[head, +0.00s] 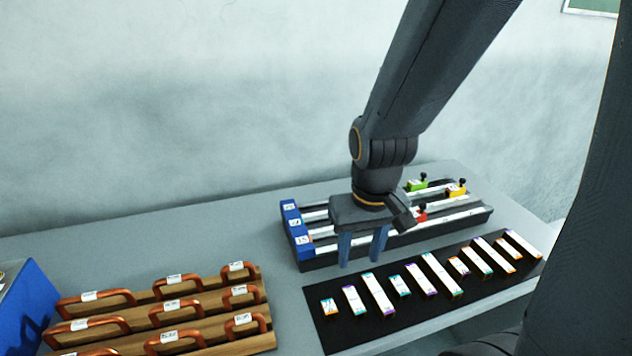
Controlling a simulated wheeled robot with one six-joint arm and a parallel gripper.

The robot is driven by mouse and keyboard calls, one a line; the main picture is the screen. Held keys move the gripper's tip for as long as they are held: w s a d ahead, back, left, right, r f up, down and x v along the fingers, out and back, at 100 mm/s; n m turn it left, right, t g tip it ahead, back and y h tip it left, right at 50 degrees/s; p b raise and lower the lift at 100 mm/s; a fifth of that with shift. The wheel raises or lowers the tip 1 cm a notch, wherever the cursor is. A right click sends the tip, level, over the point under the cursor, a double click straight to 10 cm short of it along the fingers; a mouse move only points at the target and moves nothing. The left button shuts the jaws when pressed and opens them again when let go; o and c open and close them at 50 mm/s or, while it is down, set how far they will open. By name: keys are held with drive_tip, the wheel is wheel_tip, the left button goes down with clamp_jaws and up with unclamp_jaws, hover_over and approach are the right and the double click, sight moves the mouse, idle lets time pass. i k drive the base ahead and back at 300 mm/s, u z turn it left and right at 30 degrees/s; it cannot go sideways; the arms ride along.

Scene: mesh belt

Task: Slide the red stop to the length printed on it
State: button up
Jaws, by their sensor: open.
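The red stop (421,212) sits on a rail of the dark slide fixture (470,226), just right of my gripper and partly hidden by it. Its printed length is too small to read. My gripper (362,262) points down with its blue-grey fingers apart and nothing between them. It appears over or just in front of the near side of the fixture, left of the red stop. The blue end block (290,216) with white number labels stands at the fixture's left end. Pale scale strips run along the rails.
A black mat (335,334) with several labelled bars lies in front. Wooden boards (205,329) with copper handles are at lower left, beside a blue bin (33,310). Bare table lies behind the boards.

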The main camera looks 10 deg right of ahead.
sight(421, 215)
drive_tip(key=k, duration=0.6)
drive_tip(key=z, duration=0.9)
drive_tip(key=i, duration=1.3)
drive_tip(key=u, duration=1.4)
drive_tip(key=k, duration=0.35)
drive_tip(key=u, duration=0.1)
